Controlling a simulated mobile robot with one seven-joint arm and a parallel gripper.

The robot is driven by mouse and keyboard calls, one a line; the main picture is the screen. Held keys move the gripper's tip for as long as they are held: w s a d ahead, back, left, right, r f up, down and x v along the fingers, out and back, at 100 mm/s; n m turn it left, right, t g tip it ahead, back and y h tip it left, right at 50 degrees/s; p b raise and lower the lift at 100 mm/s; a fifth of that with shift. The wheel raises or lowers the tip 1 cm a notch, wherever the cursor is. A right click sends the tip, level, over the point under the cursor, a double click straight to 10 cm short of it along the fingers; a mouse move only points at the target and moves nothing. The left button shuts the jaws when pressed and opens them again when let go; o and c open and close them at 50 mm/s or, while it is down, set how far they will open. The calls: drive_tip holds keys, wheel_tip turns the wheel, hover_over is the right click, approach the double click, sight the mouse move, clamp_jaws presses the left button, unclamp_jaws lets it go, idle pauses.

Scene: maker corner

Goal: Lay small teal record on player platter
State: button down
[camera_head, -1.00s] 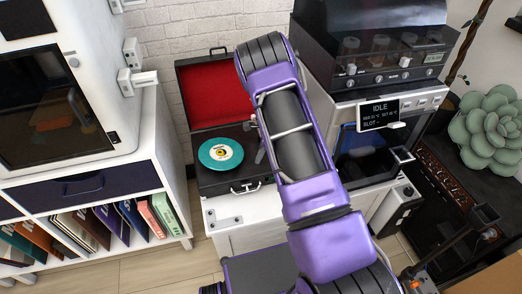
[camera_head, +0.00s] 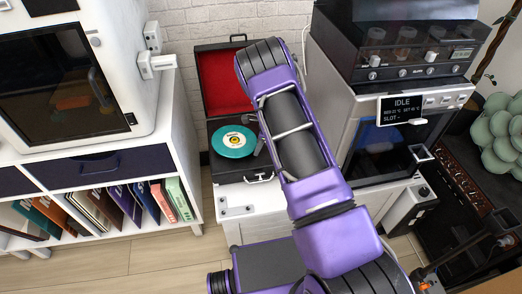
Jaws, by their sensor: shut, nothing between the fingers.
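The small teal record (camera_head: 233,142), with a pale and yellow label, lies flat on the deck of the record player (camera_head: 215,174). It covers the platter beneath it, so I cannot see how exactly it is seated. The player is an open black case with a red-lined lid (camera_head: 222,84) raised at the back. The tonearm at the record's right is partly behind my purple arm. My gripper is not in view. My arm rises through the middle of the picture, in front of the player's right side.
The player stands on a white cabinet (camera_head: 240,202). A white shelf unit (camera_head: 196,215) with several record sleeves stands at the left. A grey-green succulent (camera_head: 500,133) is at the far right.

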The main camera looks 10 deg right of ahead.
drive_tip(key=shift+w+a, duration=0.25)
drive_tip(key=shift+a, duration=0.35)
drive_tip(key=d, duration=0.1)
drive_tip(key=s+d, duration=0.1)
drive_tip(key=d, duration=0.1)
drive_tip(key=d+r, duration=0.1)
drive_tip(key=shift+s+d+r, duration=0.1)
drive_tip(key=shift+s+d, duration=0.1)
drive_tip(key=shift+s, duration=0.15)
drive_tip(key=p+v, duration=0.1)
drive_tip(key=v, duration=0.7)
drive_tip(key=shift+s+d+r, duration=0.15)
drive_tip(key=shift+d+r, duration=0.05)
drive_tip(key=shift+r, duration=0.15)
